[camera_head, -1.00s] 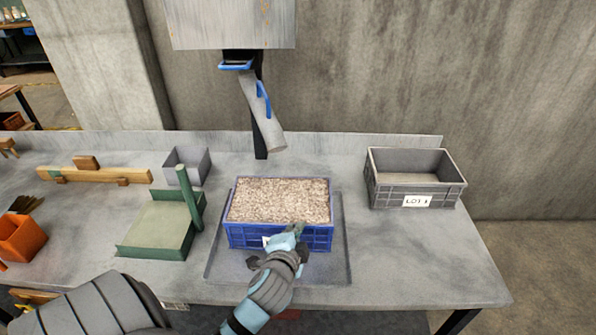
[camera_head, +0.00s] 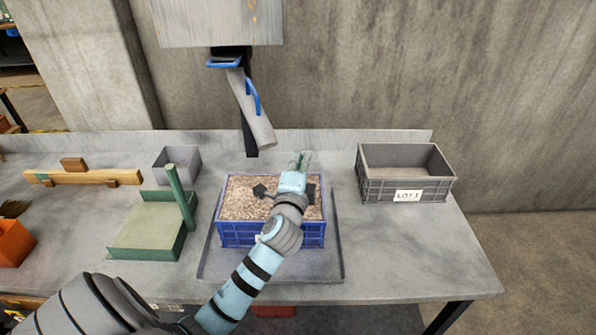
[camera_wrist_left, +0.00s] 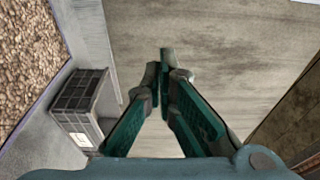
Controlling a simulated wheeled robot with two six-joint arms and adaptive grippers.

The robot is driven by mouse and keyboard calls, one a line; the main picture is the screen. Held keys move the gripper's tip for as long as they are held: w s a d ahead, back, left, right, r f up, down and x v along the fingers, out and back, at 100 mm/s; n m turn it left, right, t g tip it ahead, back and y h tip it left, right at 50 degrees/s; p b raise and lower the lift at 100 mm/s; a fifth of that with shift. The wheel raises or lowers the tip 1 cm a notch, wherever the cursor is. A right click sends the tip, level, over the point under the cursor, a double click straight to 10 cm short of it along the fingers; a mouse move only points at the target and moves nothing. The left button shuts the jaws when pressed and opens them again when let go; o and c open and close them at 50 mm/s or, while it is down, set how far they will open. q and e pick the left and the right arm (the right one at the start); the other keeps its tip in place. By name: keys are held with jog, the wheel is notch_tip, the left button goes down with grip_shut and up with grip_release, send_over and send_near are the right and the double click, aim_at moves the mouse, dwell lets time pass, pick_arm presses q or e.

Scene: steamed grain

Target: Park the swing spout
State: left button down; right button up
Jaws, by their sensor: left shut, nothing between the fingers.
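The swing spout (camera_head: 250,108) is a grey tube with a blue handle (camera_head: 252,97). It hangs tilted below the grey hopper (camera_head: 215,22), its lower end above and behind the blue crate. The blue crate (camera_head: 270,235) is filled with grain (camera_head: 240,203) and sits on a grey tray (camera_head: 215,270). My left gripper (camera_head: 301,160) is over the crate's back right part, below and to the right of the spout, apart from it. In the left wrist view its green fingers (camera_wrist_left: 164,75) meet at the tips with nothing between them. My right gripper is not in view.
A grey crate labelled LOT (camera_head: 404,185) stands at the right; it also shows in the left wrist view (camera_wrist_left: 82,105). A green stand with a post (camera_head: 150,232), a small grey bin (camera_head: 176,165) and a wooden beam (camera_head: 85,178) are at the left. A concrete wall rises behind.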

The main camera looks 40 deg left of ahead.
pick_arm(q)
jog(key=a, duration=0.4)
jog(key=shift+w+a, duration=0.3)
jog(key=shift+a, duration=0.1)
jog(key=shift+w+f, duration=0.1)
